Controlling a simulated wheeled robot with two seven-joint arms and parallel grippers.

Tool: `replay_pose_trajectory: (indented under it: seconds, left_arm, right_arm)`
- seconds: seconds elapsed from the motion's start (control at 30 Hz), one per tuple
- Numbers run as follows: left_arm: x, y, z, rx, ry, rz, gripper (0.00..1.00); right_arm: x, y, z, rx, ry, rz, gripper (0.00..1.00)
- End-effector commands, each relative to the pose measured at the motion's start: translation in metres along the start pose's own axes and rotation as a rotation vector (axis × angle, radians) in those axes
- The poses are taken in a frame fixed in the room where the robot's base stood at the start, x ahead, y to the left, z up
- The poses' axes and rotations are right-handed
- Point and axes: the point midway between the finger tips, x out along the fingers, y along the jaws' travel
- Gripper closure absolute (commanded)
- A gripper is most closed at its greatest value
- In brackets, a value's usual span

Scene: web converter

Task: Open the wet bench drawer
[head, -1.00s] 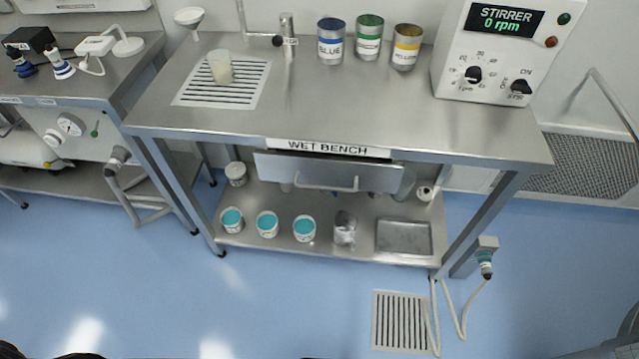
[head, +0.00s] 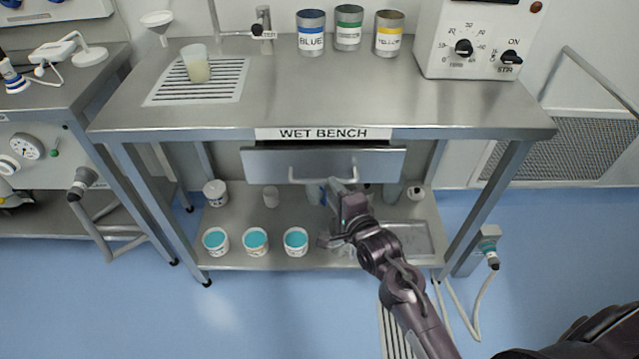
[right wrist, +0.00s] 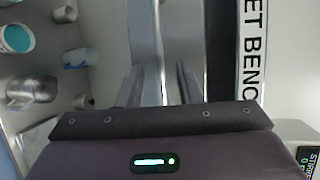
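The wet bench drawer (head: 262,164) is a grey metal front under the WET BENCH label (head: 322,134), with a dark gap along its top edge. Its bar handle (head: 300,180) runs across the middle of the front. My right gripper (head: 338,187) is at the right half of the handle, partly hiding it. In the right wrist view the two fingers (right wrist: 160,85) are apart, with a grey metal strip running between them, seemingly the handle. Whether the fingers touch it I cannot tell. My left gripper is not in view.
The bench top (head: 330,100) carries a beaker (head: 196,66), several paint cans (head: 348,28) and a stirrer unit (head: 470,50). The lower shelf (head: 270,262) holds tubs with blue contents (head: 255,241) and a metal tray (head: 412,236).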

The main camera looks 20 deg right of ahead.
Motion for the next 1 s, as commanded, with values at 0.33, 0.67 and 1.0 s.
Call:
replay_pose_trajectory:
  seconds: [0.33,0.67,1.0]
  left_arm:
    - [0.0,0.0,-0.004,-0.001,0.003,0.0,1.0]
    - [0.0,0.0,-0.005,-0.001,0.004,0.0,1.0]
    - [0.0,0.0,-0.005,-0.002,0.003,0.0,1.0]
  right_arm:
    - [0.049,0.0,0.0,-0.003,0.0,0.0,0.68]
    - [0.054,0.001,0.0,-0.003,-0.001,0.001,0.68]
    - [0.054,0.001,0.0,-0.003,-0.001,0.002,1.0]
